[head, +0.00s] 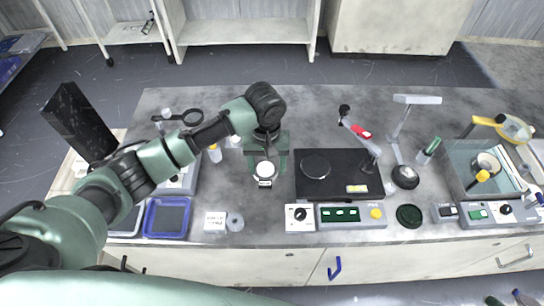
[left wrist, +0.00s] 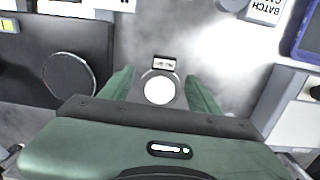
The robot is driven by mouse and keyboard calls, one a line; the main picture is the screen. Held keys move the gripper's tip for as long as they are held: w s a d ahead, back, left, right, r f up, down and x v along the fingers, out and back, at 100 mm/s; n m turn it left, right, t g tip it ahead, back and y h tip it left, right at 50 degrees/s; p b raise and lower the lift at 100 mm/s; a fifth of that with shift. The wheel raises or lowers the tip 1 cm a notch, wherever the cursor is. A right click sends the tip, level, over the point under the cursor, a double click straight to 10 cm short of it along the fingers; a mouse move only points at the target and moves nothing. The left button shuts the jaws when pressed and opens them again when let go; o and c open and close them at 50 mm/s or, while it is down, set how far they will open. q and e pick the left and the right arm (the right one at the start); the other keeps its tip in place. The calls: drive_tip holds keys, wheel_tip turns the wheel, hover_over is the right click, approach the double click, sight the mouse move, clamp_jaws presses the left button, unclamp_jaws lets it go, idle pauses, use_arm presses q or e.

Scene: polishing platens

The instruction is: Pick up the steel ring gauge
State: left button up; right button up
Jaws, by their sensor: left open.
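A grey ring with a central hole (head: 235,221), which looks like the steel ring gauge, lies flat near the table's front edge beside a white labelled block (head: 215,221). Part of it shows at the top edge of the left wrist view (left wrist: 232,4). My left gripper (head: 266,163) is open and empty, pointing down behind the ring. Its green fingers (left wrist: 160,86) straddle, in the picture, a round white-faced gauge (head: 264,170) with a small label; this gauge also shows in the left wrist view (left wrist: 158,90). I cannot tell the height gap. My right gripper is not in view.
A black platen unit (head: 338,188) stands to the right of the gripper, with control boxes (head: 350,225) before it. A blue-rimmed tray (head: 148,219) lies left of the ring. A lamp (head: 405,177) stands further right. Bare table surrounds the ring's right side.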

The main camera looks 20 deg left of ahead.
sight(265, 182)
use_arm(q)
drive_tip(key=shift+w+a, duration=0.2)
drive_tip(key=shift+w, duration=0.15)
drive_tip(key=f, duration=0.1)
drive_tip(key=s+f, duration=0.1)
drive_tip(key=shift+s+f, duration=0.25)
drive_tip(key=shift+f, duration=0.15)
drive_tip(key=f, duration=0.3)
drive_tip(key=shift+w+a+p, duration=0.15)
drive_tip(key=shift+w+p, duration=0.1)
drive_tip(key=shift+p, duration=0.15)
drive_tip(key=shift+f, duration=0.5)
drive_tip(key=c, duration=1.3)
clamp_jaws()
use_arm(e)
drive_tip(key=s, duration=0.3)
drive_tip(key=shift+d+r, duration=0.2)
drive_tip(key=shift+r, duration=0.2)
use_arm(q)
drive_tip(key=shift+r, duration=0.1)
